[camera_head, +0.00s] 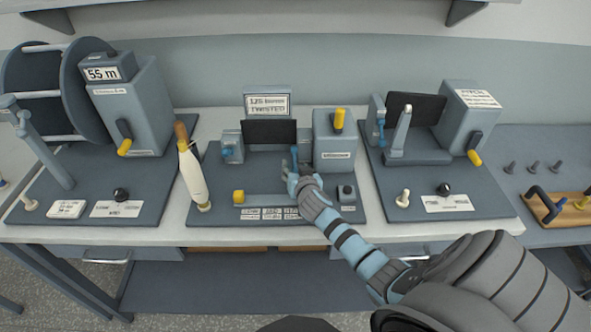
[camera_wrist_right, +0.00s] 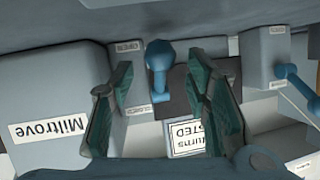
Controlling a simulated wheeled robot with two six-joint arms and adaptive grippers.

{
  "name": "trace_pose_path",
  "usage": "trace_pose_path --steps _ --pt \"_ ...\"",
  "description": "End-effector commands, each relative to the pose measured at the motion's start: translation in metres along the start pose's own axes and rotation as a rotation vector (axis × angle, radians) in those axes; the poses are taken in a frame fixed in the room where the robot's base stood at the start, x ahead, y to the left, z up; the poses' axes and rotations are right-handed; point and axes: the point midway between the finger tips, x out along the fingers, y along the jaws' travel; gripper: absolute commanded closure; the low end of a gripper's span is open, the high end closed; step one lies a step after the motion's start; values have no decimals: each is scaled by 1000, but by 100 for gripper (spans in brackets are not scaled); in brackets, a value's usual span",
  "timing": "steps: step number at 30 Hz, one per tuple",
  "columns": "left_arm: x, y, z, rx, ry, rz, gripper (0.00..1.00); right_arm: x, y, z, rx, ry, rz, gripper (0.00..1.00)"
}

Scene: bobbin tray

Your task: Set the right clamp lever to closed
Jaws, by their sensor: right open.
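The right clamp lever (camera_head: 295,154) is a small blue lever at the right end of the dark plate on the middle station. In the right wrist view the blue lever (camera_wrist_right: 158,58) stands between the two finger pads, with small labels beside it. My right gripper (camera_head: 294,178) is at this lever, and its fingers partly cover the clamp in the head view. In the wrist view the right gripper (camera_wrist_right: 160,75) is open, with a gap visible on both sides of the lever. The left clamp lever (camera_head: 228,150) is also blue, at the plate's other end. My left gripper is out of view.
A grey box with a yellow knob (camera_head: 335,143) stands right of the clamp, close to my fingers. A sign (camera_head: 268,103) is behind the dark plate (camera_head: 269,132). Other stations flank both sides.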

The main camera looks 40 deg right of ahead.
Motion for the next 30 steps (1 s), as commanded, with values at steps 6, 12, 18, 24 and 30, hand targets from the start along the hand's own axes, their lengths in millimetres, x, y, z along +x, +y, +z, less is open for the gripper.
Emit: trace_pose_path --steps 6,12,18,24,30 --pt "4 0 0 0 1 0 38 15 0 1 0 -1 -1 56" --pt "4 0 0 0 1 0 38 15 0 1 0 -1 -1 58" --pt "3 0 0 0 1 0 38 15 0 1 0 -2 0 90" --pt "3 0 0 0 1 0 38 15 1 1 -1 -2 1 100" --pt "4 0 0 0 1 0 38 17 -2 1 -1 -7 2 100"
